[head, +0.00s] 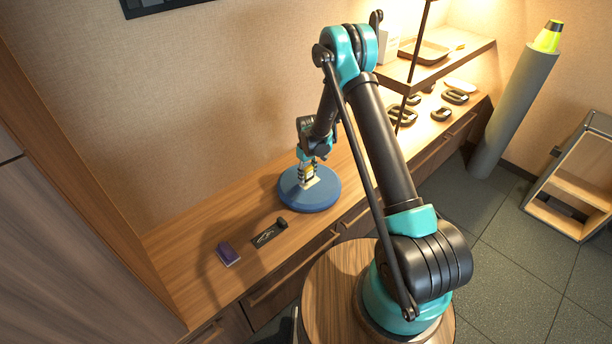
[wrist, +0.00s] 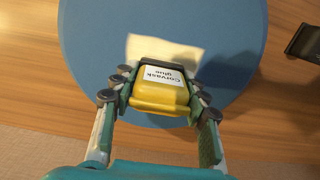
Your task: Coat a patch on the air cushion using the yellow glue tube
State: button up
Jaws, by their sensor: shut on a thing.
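The air cushion (head: 320,197) is a round blue disc on the wooden counter; it also fills much of the wrist view (wrist: 100,40). My gripper (wrist: 155,95) is shut on the yellow glue tube (wrist: 160,103), which has a white label reading "Corvask glue". The tube's dark end points at the cushion. A cream-coloured patch (wrist: 150,48) shows on the cushion just beyond that end. Whether the tube touches the cushion, I cannot tell. In the head view my gripper (head: 309,172) is over the cushion, and the tube is mostly hidden by it.
A purple block (head: 228,253) and a dark card (head: 266,236) with a small black object (head: 282,223) lie left of the cushion. Counter around the cushion is mostly free.

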aim_at(305, 170)
jog(key=shift+w+d+r, duration=0.1)
jog(key=shift+w+d, duration=0.4)
jog(key=shift+w, duration=0.05)
jog(key=shift+s+a, duration=1.1)
jog(key=shift+s, duration=0.05)
jog(key=shift+w+d, duration=1.1)
jog(key=shift+s+a, duration=1.15)
jog(key=shift+r, duration=2.9)
